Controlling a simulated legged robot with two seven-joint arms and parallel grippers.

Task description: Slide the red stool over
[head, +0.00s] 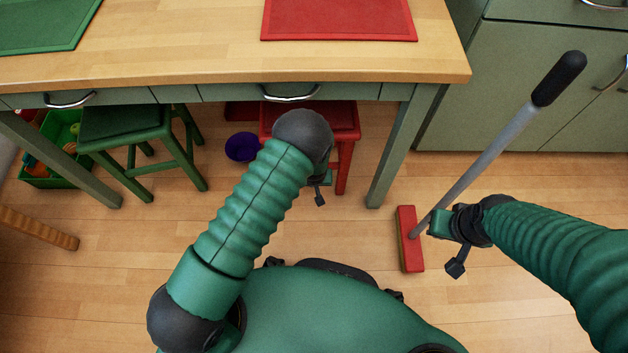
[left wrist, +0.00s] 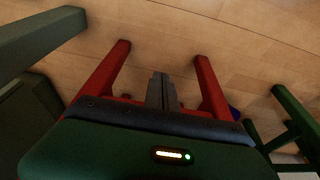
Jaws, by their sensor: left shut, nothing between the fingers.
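The red stool (head: 344,165) stands under the front edge of the wooden table, partly hidden by my left arm in the head view. In the left wrist view two red stool legs show, one left (left wrist: 106,70) and one right (left wrist: 210,86). My left gripper (left wrist: 161,88) is shut and empty, its fingers appearing between those legs; I cannot tell whether it touches the stool. In the head view that gripper is mostly hidden behind my arm. My right gripper (head: 434,222) is beside the broom's grey pole; whether its fingers are closed on it is unclear.
The table (head: 180,45) carries a red mat (head: 338,18) and a green mat (head: 40,28). Under it are a green stool (head: 125,122), a purple bowl (head: 241,147) and a green toy crate (head: 62,127). A tilted red-headed broom (head: 411,240) stands right of the table leg.

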